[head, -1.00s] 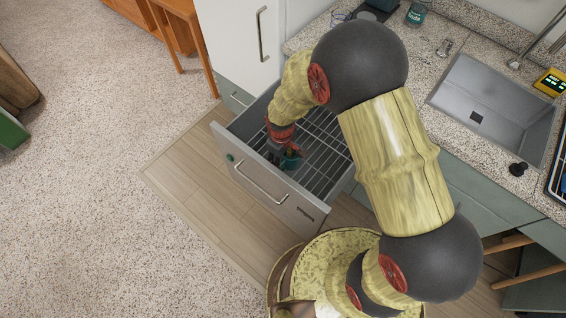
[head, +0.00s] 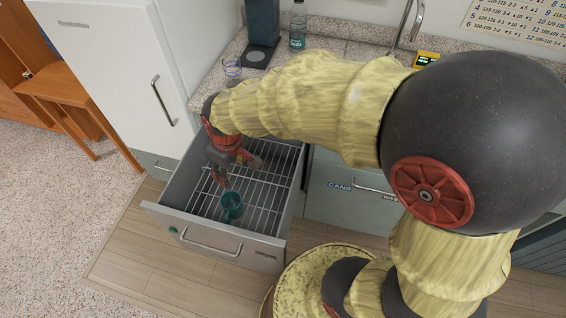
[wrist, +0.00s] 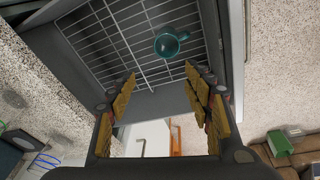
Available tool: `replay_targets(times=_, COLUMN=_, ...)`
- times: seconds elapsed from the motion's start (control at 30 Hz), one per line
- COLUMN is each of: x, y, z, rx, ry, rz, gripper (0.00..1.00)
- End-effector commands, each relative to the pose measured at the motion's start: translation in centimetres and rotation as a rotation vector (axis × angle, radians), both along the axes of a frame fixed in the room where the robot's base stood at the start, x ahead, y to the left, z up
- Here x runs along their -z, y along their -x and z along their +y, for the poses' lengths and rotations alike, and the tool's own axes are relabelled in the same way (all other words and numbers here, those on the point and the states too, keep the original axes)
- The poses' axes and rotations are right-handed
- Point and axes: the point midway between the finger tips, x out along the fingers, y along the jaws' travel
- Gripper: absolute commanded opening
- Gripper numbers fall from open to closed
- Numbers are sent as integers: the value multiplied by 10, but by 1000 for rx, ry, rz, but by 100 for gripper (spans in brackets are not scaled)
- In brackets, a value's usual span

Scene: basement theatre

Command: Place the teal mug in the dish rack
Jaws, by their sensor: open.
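The teal mug (head: 231,206) stands, seemingly upright, on the wire dish rack (head: 265,190) inside the pulled-out drawer, near its front panel. It also shows in the wrist view (wrist: 167,46), with its handle to one side and nothing visible inside it. My gripper (head: 238,170) is over the drawer, behind and above the mug. It is open and empty, with its fingers apart from the mug. In the wrist view my gripper's (wrist: 160,90) padded fingers are spread, and the mug lies beyond their tips. My arm covers part of the drawer's back in the head view.
The drawer front (head: 215,240) stands out over the wood floor. A white cabinet door (head: 105,70) rises to its left. A clear glass (head: 232,67), a dark appliance (head: 262,35) and a bottle (head: 298,26) stand on the counter behind. The rack around the mug is clear.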

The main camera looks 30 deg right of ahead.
Motion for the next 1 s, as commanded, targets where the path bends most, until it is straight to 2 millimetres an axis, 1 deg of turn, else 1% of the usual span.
replay_targets(times=0.03, x=-30, y=11, z=-13, rx=51, ry=-15, rz=-38, gripper=51)
replay_targets(times=0.07, x=-45, y=18, z=-20, rx=82, ry=-24, rz=-57, gripper=51)
replay_targets(times=0.1, x=-63, y=30, z=-28, rx=123, ry=-36, rz=-80, gripper=51)
replay_targets(times=0.17, x=-88, y=48, z=-40, rx=183, ry=-55, rz=-115, gripper=51)
replay_targets(times=0.2, x=-103, y=62, z=-48, rx=222, ry=-66, rz=-138, gripper=51)
replay_targets(times=0.3, x=-131, y=94, z=-63, rx=311, ry=-96, rz=-192, gripper=51)
replay_targets(times=0.33, x=-137, y=104, z=-67, rx=333, ry=-103, rz=-205, gripper=51)
replay_targets(times=0.4, x=-147, y=122, z=-73, rx=379, ry=-118, rz=-232, gripper=51)
replay_targets(times=0.5, x=-156, y=141, z=-79, rx=425, ry=-134, rz=-260, gripper=51)
replay_targets(times=0.6, x=-159, y=151, z=-82, rx=448, ry=-143, rz=-273, gripper=51)
replay_targets(times=0.7, x=-160, y=153, z=-82, rx=456, ry=-145, rz=-275, gripper=51)
replay_targets(times=1.0, x=-160, y=153, z=-82, rx=454, ry=-145, rz=-274, gripper=51)
